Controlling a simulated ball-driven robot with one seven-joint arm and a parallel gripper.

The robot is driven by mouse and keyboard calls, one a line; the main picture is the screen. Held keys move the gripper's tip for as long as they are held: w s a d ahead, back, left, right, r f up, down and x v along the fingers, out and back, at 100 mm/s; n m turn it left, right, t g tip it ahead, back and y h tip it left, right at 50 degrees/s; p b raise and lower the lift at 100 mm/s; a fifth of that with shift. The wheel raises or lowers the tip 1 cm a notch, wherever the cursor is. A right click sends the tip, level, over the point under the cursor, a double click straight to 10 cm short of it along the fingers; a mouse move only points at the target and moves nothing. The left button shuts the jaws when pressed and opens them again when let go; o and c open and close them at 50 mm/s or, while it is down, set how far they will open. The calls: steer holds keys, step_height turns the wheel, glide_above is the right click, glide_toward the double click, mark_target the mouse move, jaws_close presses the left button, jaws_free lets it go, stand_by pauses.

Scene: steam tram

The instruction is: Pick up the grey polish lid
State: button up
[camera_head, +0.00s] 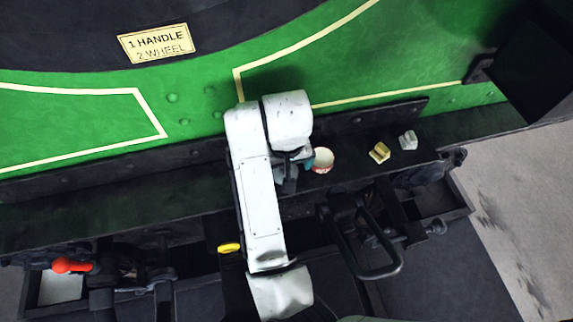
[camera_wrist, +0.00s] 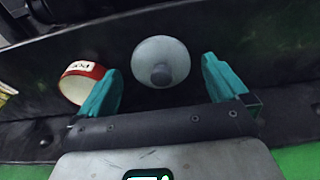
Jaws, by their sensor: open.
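In the head view my arm hides the lid, and only part of my gripper (camera_head: 296,160) shows, near the dark ledge.
A red and white tin (camera_wrist: 80,82) stands close beside the left finger; the head view shows it too (camera_head: 322,159). Further right on the ledge are a yellow block (camera_head: 380,152) and a pale grey block (camera_head: 408,140). A green panel (camera_head: 330,60) rises behind the ledge.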

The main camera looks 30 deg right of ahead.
steer(key=shift+c, duration=0.4)
steer(key=c, duration=1)
steer(key=shift+o, duration=0.2)
